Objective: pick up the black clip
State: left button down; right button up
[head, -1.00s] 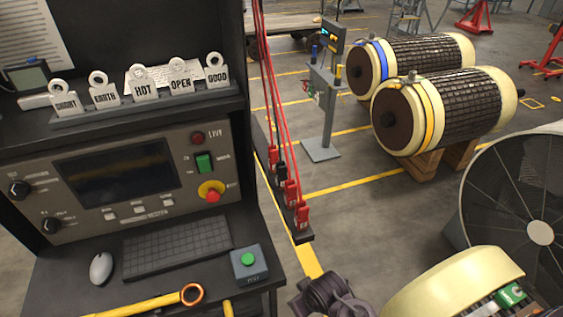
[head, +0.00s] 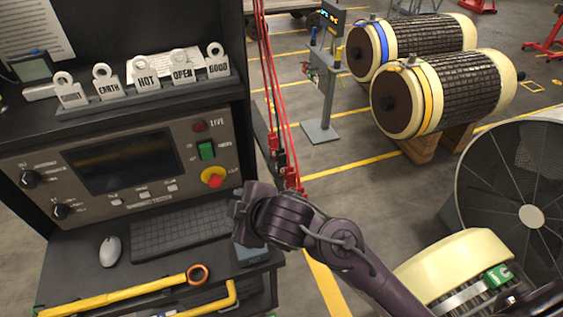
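The black clip (head: 281,159) hangs in a row of red clips (head: 273,142) on the side rail to the right of the test cabinet. It is small and dark at the end of its cable. My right arm comes in from the lower right. Its gripper (head: 240,212) is over the front right of the desk, left of and nearer than the clips. The wrist partly covers the nearest red clips. I see no clip in the gripper, and its fingers are too unclear to tell open from shut. My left gripper is out of view.
The cabinet holds a keyboard (head: 180,232), a mouse (head: 110,251) and a red stop knob (head: 213,177). A box (head: 252,256) is partly hidden under my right gripper. Red cables (head: 270,75) hang above the clips. Two rotors (head: 455,92) and a fan guard stand at right.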

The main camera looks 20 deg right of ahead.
jog(key=w+a+r+n+y, duration=0.3)
jog(key=a+n, duration=0.6)
jog(key=n, duration=0.1)
jog(key=r+n+g+h, duration=0.1)
jog(key=n+g+h, duration=0.45)
jog(key=n, duration=0.75)
send_over(282, 152)
jog(key=s, duration=0.3)
jog(key=t+h, duration=0.1)
jog(key=shift+s+d+h, duration=0.2)
jog(key=shift+h, duration=0.05)
jog(key=shift+b+x, duration=0.3)
jog(key=shift+x, duration=0.55)
jog(key=x, duration=0.3)
jog(key=w+x, duration=0.1)
jog(key=x, duration=0.1)
jog(key=shift+w+a+f, duration=0.1)
jog(key=shift+a+f, duration=0.05)
jog(key=shift+a, duration=0.05)
